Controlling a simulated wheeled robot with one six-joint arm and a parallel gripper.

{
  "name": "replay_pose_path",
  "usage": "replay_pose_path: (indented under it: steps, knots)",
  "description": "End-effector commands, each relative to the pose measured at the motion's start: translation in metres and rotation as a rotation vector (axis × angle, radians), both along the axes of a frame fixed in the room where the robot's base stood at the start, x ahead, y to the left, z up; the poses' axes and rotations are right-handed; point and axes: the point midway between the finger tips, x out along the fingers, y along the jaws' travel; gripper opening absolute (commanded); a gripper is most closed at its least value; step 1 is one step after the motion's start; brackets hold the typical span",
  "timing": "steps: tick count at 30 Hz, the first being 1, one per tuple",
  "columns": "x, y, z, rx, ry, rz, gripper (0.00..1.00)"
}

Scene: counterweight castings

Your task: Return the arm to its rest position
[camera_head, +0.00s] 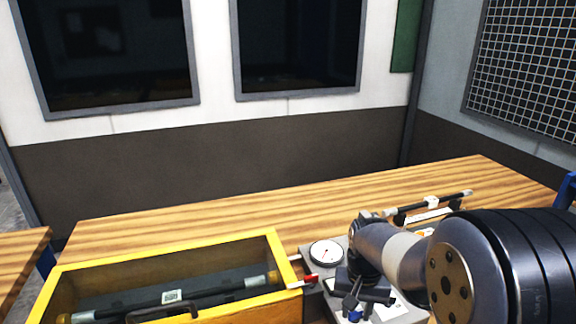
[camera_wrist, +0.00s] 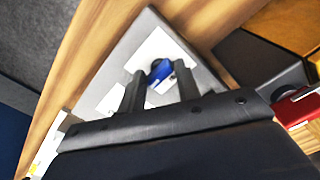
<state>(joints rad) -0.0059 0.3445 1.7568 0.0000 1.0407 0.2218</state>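My arm (camera_head: 398,252) reaches in from the right in the head view, bent down over a grey plate on the bench. My gripper (camera_head: 362,300) is low over this plate (camera_head: 318,240). In the wrist view the two dark fingers of my gripper (camera_wrist: 160,76) stand apart. A blue knob-like part (camera_wrist: 158,71) shows between and beyond the fingertips, with visible gaps at its sides. It also shows below the gripper in the head view (camera_head: 354,314). Whether the fingers touch it cannot be told.
A yellow-rimmed box (camera_head: 160,256) holding a dark bar (camera_head: 200,297) stands at left. A dial gauge (camera_head: 326,253) and a red-ended part (camera_head: 310,279) lie close to my gripper. A rod on a stand (camera_head: 432,207) is behind my arm. The bench (camera_head: 180,222) is clear at the back.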

Motion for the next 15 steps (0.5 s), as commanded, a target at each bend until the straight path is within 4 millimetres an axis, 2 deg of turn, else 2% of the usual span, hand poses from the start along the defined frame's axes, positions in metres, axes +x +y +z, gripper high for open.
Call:
replay_pose_path:
  steps: [15]
  knots:
    - [0.0002, 0.0000, -0.0002, 0.000, -0.001, 0.417, 0.32]
